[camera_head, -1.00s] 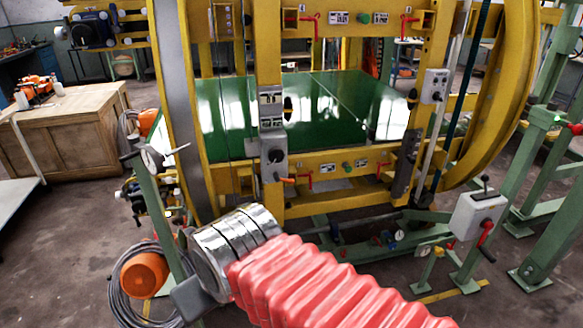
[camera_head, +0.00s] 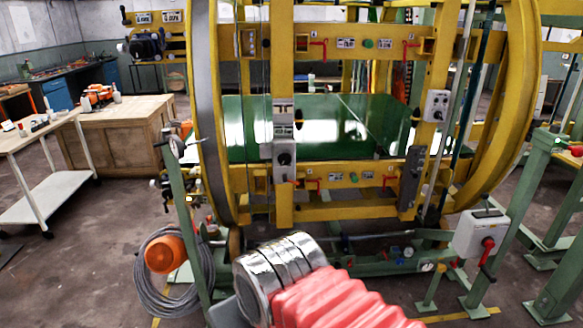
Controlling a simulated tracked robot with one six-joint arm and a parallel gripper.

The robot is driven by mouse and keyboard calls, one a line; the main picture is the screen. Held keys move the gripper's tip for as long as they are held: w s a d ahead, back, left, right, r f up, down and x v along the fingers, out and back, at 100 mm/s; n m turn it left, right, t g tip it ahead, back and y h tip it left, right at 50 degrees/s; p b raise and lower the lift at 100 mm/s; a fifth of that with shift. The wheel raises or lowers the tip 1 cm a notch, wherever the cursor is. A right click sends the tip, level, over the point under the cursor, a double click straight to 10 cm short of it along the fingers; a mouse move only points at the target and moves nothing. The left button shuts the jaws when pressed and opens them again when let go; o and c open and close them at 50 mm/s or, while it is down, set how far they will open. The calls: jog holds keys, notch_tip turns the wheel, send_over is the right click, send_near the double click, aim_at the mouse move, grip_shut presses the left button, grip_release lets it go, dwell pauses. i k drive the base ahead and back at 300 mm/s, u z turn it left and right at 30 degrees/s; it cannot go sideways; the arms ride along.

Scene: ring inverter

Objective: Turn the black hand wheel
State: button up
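No part stands out clearly as the black hand wheel. A dark round-ended unit (camera_head: 148,46) sits on the yellow arm at the upper left of the ring, too small to tell if it bears the wheel. A black round knob (camera_head: 285,158) is on the grey control box at the ring's front, left of centre. My arm shows at the bottom centre, with chrome bands and red bellows, well short of both. No gripper fingers show.
The yellow ring frame (camera_head: 208,120) with its green platform (camera_head: 300,115) fills the middle. An orange motor (camera_head: 165,255) and coiled cable (camera_head: 150,283) lie in front at left. A wooden crate (camera_head: 110,138) and white cart (camera_head: 55,198) stand at left. A grey switch box (camera_head: 480,234) stands at right.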

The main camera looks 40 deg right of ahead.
aim_at(284, 158)
jog(key=u, duration=1)
jog(key=i, duration=1.8)
jog(key=z, duration=1.2)
